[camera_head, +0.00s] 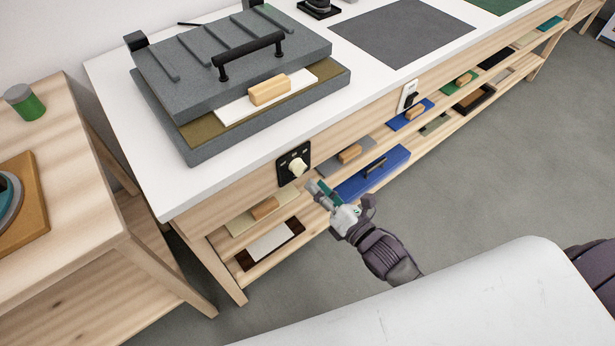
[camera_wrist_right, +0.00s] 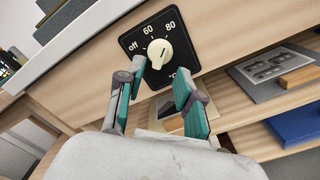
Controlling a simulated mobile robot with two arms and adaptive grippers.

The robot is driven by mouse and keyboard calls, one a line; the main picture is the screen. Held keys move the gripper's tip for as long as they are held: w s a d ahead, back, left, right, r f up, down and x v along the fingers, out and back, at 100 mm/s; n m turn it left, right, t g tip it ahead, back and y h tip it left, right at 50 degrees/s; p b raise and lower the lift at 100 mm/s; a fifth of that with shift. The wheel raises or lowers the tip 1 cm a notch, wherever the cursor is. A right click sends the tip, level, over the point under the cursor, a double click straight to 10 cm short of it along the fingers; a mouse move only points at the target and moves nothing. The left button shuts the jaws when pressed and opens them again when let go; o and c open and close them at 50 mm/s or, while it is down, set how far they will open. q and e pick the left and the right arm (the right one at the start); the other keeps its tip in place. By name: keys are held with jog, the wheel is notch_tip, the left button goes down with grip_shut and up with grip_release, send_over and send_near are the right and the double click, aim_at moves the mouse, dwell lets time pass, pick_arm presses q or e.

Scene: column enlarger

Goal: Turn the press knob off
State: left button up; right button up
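The press knob (camera_head: 298,167) is cream-coloured and sits on a black dial plate on the table's front apron, below the grey press (camera_head: 230,60). In the right wrist view the knob (camera_wrist_right: 159,53) is centred on the plate (camera_wrist_right: 140,42), with "off" at left and "60" and "80" above. I cannot tell for sure which mark it points to. My right gripper (camera_head: 318,188) is in front of the plate, slightly below and right of the knob. In the wrist view its teal-padded fingers (camera_wrist_right: 160,80) are apart and empty, below the knob and not gripping it. My left gripper is not in view.
A white switch with a black lever (camera_head: 409,97) is further right on the apron. Shelves below hold boards and blue panels (camera_head: 372,174). A side table with a green jar (camera_head: 25,102) stands at left. The grey floor at right is clear.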

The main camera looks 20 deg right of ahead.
aim_at(303, 171)
jog(key=shift+b+x, duration=0.4)
jog(key=shift+x, duration=0.7)
jog(key=shift+b+x, duration=0.6)
jog(key=shift+x, duration=0.75)
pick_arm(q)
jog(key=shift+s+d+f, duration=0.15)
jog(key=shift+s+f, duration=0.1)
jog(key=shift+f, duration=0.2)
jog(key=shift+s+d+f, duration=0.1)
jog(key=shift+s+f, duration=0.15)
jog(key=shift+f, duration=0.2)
pick_arm(e)
jog(key=shift+w, duration=0.1)
